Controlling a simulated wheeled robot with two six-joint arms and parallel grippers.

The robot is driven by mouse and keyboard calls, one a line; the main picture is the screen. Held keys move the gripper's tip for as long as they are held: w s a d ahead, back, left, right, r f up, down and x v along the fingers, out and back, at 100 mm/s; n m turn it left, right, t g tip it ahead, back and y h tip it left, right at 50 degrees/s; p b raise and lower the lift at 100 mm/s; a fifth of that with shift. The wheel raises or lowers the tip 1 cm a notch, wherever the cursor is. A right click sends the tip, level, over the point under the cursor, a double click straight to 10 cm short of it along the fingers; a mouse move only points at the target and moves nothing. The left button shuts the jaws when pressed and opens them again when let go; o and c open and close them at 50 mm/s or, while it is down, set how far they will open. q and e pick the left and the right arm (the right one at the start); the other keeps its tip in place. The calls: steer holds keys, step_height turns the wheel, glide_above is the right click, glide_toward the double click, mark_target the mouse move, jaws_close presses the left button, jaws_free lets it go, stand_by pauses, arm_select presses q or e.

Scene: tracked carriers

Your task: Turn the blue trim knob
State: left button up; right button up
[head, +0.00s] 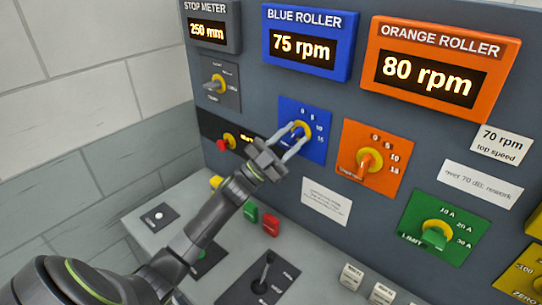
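The blue trim knob (302,128) sits on a blue plate with a printed scale, below the blue roller display (309,45), which reads 75 rpm. The knob has a yellow base ring; my fingers partly hide its grip. My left gripper (297,132) reaches up from the lower left, its two pale fingertips at the knob, one on each side of the grip. I cannot tell whether they press on it or stand slightly apart. My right gripper is not in view.
The orange knob (368,160) is close on the right, below the orange display (431,75) reading 80 rpm. A green knob (436,235) is lower right. A small grey-plate knob (216,85) and red button (225,143) are left. A lever (264,268) stands below.

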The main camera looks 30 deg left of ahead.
arm_select(q)
steer(key=b+v, duration=0.6)
steer(key=v, duration=1.1)
steer(key=shift+r, duration=0.1)
